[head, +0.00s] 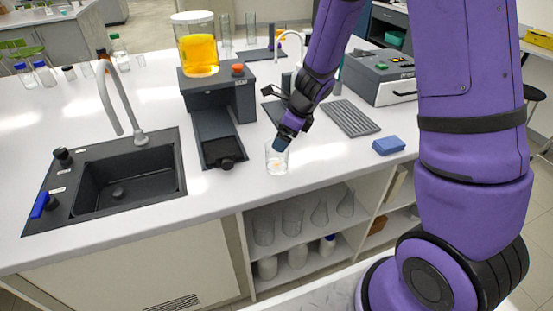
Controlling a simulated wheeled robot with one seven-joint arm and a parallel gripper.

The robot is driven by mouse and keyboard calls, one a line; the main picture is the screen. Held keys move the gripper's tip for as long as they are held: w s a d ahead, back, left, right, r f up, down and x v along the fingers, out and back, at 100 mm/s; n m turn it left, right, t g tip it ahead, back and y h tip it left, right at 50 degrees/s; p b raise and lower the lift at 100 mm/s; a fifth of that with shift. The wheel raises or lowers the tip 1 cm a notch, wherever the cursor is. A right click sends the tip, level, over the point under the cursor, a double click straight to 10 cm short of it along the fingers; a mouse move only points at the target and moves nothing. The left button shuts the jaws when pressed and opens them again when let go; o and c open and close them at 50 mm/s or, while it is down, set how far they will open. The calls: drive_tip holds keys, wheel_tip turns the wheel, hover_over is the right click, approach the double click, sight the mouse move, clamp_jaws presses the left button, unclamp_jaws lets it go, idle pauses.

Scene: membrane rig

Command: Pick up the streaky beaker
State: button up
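A small clear glass beaker (276,163) stands upright on the white bench top, right of the dark stand's base. It has faint whitish and orange marks low down; it looks like the streaky beaker, but streaks are too small to make out surely. My gripper (281,143) is at the beaker's rim, coming down from the upper right. It overlaps the top of the beaker in the head view. The fingertips are small and dark, and I cannot tell whether they touch the glass or how far apart they are.
A dark stand (215,92) with a vessel of yellow liquid (197,50) is left of the beaker. A black sink (128,182) lies further left. A ridged grey mat (351,118), blue block (388,145) and grey instrument (382,78) are to the right. The bench's front edge is close.

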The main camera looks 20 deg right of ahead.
sight(277, 158)
drive_tip(key=shift+a+x, duration=0.15)
drive_tip(key=shift+x, duration=1.7)
drive_tip(key=shift+a+x, duration=0.15)
drive_tip(key=shift+x, duration=1.7)
drive_tip(key=shift+s+r, duration=0.1)
drive_tip(key=c, duration=1)
drive_tip(key=shift+r, duration=0.15)
